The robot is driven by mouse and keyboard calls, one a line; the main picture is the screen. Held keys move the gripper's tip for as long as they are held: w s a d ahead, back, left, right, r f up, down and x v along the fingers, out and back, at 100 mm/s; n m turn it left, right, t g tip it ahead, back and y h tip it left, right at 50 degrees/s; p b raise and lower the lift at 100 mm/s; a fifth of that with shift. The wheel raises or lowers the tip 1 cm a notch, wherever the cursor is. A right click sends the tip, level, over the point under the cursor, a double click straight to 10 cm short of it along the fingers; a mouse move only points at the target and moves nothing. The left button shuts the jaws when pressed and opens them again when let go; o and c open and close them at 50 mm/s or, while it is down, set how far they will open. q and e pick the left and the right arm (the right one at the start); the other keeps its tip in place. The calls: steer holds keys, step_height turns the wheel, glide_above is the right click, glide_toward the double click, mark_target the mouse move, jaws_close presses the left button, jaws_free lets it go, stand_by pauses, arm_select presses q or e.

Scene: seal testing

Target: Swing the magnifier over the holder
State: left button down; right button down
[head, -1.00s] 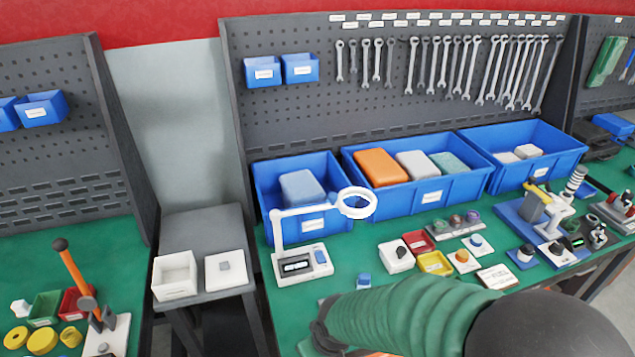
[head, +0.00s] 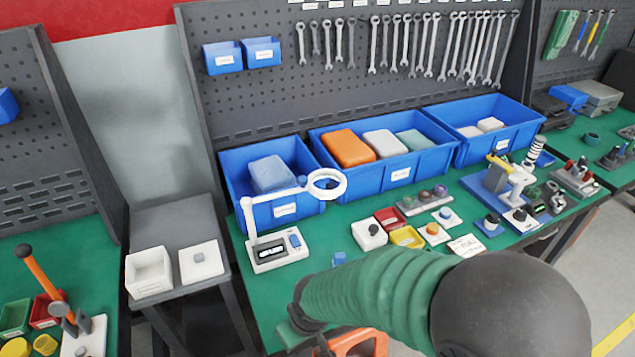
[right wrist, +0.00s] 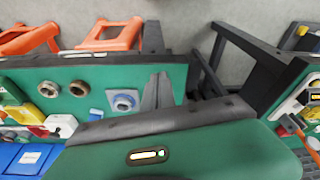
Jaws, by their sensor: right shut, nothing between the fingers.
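The magnifier is a white ring lens (head: 326,184) on a thin white arm, rising from a white base (head: 281,251) with a dark display in the head view. Its ring stands out to the right, in front of the blue bins. I cannot tell which small fixture is the holder. A small blue-topped piece (head: 339,258) stands right of the magnifier base. My right arm hides the front bench in the head view. My left gripper is not in view.
Blue bins (head: 386,178) line the back of the bench, below hanging wrenches. Small red and yellow trays (head: 407,237) and sample blocks stand right of the magnifier. Orange stools (right wrist: 107,33) stand by the bench edge. Bare green bench shows around the magnifier base.

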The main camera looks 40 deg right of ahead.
steer(key=c, duration=2)
jaws_free()
steer(key=o, duration=0.7)
steer(key=w+d+m+t+p, duration=0.2)
steer(key=w+d+t, duration=0.1)
steer(key=w, duration=0.5)
steer(key=shift+t+h, duration=0.3)
steer(key=shift+h, duration=0.1)
steer(key=shift+o, duration=0.7)
steer(key=w+d+r+m+t+h+p, duration=0.2)
steer(key=w+d+t, duration=0.2)
steer(key=w+d, duration=0.2)
steer(key=shift+w+d+r, duration=0.3)
steer(key=shift+w+d, duration=0.05)
steer(key=t+h+p, duration=0.3)
steer(key=t+h, duration=0.1)
steer(key=t, duration=0.2)
glide_toward(304, 183)
steer(key=p+x, duration=0.2)
steer(key=x, duration=0.9)
steer(key=shift+w+d+p, duration=0.1)
steer(key=shift+w+p, duration=0.2)
steer(key=shift+p, duration=0.1)
